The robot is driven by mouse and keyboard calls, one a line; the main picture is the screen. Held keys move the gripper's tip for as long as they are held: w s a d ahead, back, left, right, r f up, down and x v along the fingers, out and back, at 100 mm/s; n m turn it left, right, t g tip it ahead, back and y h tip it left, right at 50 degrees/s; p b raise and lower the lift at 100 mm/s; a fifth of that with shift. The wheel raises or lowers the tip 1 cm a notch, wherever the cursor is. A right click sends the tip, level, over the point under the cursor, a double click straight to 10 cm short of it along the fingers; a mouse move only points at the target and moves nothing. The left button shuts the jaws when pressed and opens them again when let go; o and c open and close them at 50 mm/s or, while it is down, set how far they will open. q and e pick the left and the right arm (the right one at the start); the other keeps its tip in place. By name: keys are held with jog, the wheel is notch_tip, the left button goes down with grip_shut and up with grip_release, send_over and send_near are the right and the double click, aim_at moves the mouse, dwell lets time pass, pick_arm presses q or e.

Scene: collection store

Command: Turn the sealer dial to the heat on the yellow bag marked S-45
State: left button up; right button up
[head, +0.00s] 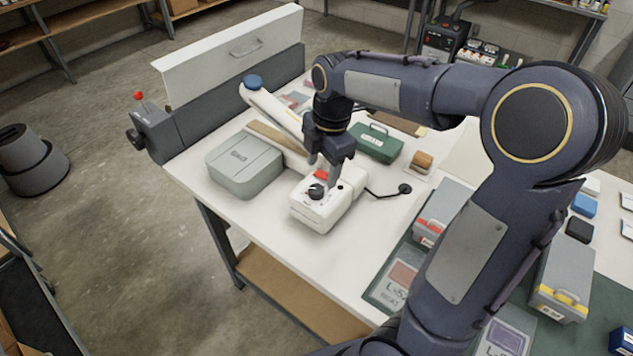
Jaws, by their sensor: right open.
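The sealer (328,212) is a small white unit on the white table, with a black round dial (316,192) on its top and a red part behind the dial. My right gripper (322,178) points down at the dial, open, with its fingertips close to it. I cannot tell whether they touch the dial. The dial's scale and pointer are too small to read. I cannot make out a yellow bag marked S-45. A bag with a brownish patch (403,275) is marked L-5 and something unclear. My left gripper is not in view.
A grey-green case (244,166) stands left of the sealer, and a green box (375,143) behind it. A cable runs right to a black round fitting (405,189). Grey boxes (443,205) stand at right. The table front-left of the sealer is clear.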

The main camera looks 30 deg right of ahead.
aim_at(316, 189)
jog(key=w+n, duration=0.1)
jog(key=w+f+n, duration=0.1)
jog(key=shift+w+n+g+h, duration=0.2)
jog(key=shift+n+g+h, duration=0.1)
jog(key=shift+n+h, duration=0.1)
jog(key=shift+w+f+n, duration=0.2)
jog(key=shift+n, duration=0.2)
jog(key=shift+w+d+f, duration=0.1)
jog(key=shift+w+f, duration=0.1)
jog(key=shift+f, duration=0.15)
notch_tip(316, 189, down, 7)
jog(key=shift+f+p, duration=0.1)
jog(key=shift+p, duration=0.3)
jog(key=c, duration=1)
